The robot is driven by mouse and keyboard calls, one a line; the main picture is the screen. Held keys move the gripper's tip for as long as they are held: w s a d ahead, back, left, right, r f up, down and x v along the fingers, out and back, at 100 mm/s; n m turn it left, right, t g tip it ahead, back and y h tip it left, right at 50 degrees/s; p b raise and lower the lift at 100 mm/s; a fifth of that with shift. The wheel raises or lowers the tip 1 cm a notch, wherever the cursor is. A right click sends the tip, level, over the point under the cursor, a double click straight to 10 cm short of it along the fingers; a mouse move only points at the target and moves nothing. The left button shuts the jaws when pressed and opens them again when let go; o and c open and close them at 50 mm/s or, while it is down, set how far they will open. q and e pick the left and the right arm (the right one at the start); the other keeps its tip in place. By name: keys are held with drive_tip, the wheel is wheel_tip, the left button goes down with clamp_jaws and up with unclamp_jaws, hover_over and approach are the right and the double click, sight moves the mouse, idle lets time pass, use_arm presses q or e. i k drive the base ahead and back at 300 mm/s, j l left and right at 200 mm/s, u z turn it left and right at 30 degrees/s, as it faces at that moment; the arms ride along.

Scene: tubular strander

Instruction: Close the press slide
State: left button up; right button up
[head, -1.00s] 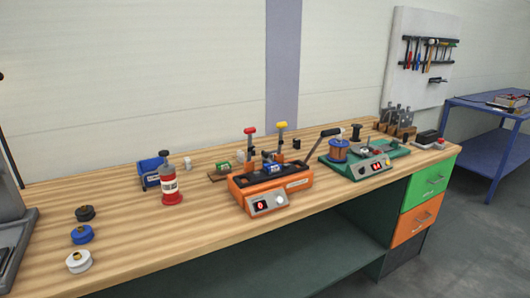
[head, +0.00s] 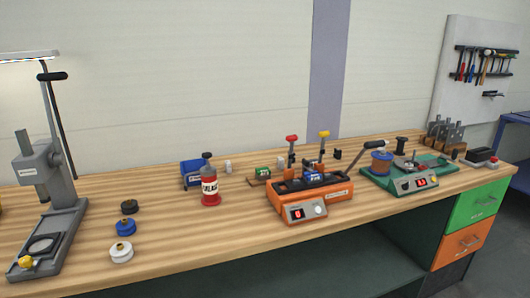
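A grey bench press (head: 54,180) stands at the left end of the wooden workbench. It has an upright column, a grey head block (head: 36,166), a lever with a black grip (head: 52,76) at the top, and a base with a dark round plate (head: 43,244) and a yellow knob (head: 25,262). I cannot tell which part is its slide, or how far it is open. Neither of my grippers is in view.
The workbench (head: 200,248) also holds three round caps (head: 122,228), a red bottle (head: 210,190), an orange machine (head: 310,198) with a lever, and a green machine (head: 408,174). Drawers (head: 478,205) are at right. Bare bench top lies between the caps and the bottle.

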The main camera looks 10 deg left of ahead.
sight(38, 248)
drive_tip(key=u, duration=1.8)
